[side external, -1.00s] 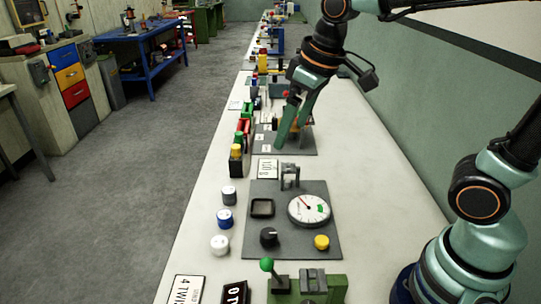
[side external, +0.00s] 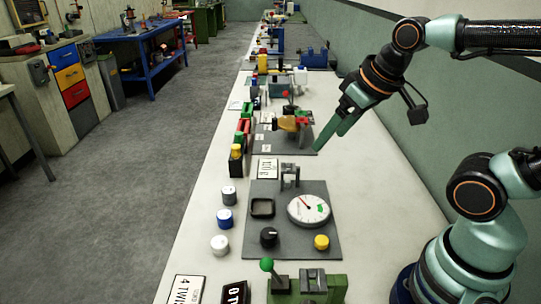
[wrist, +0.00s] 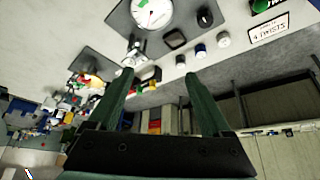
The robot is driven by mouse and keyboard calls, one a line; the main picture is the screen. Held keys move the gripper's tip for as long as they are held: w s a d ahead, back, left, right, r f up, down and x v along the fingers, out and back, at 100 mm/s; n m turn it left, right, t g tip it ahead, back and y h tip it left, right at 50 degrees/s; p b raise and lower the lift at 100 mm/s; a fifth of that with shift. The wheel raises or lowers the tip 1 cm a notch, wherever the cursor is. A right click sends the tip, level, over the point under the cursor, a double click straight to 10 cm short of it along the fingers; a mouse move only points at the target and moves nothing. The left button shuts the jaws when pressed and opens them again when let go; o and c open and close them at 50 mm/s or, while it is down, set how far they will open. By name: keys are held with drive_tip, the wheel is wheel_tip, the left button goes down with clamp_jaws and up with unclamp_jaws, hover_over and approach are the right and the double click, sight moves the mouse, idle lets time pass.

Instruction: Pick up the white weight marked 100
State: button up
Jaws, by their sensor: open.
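The white weight (side external: 219,246) stands upright on the bench near its left edge, the nearest in a row of three. Its marking is too small to read. In the wrist view the white weight (wrist: 223,40) is at the upper right, beyond the fingertips. The blue weight (side external: 225,219) and the grey weight (side external: 229,196) stand behind it. My gripper (side external: 317,148) is over the right part of the bench, well behind and right of the white weight. In the wrist view my gripper (wrist: 158,74) is open, with nothing between its green fingers.
A grey plate (side external: 290,240) with a dial gauge (side external: 308,209), black knob (side external: 268,237) and yellow button (side external: 321,242) lies right of the weights. A green lever unit (side external: 307,287) stands in front. Boxes and tools line the bench behind. The bench's right side is clear.

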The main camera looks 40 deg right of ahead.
drive_tip(key=n+g, duration=0.6)
drive_tip(key=n, duration=1.1)
hover_over(219, 242)
wheel_tip(219, 242, down, 12)
wheel_tip(219, 242, down, 12)
drive_tip(key=shift+r, duration=0.15)
clamp_jaws()
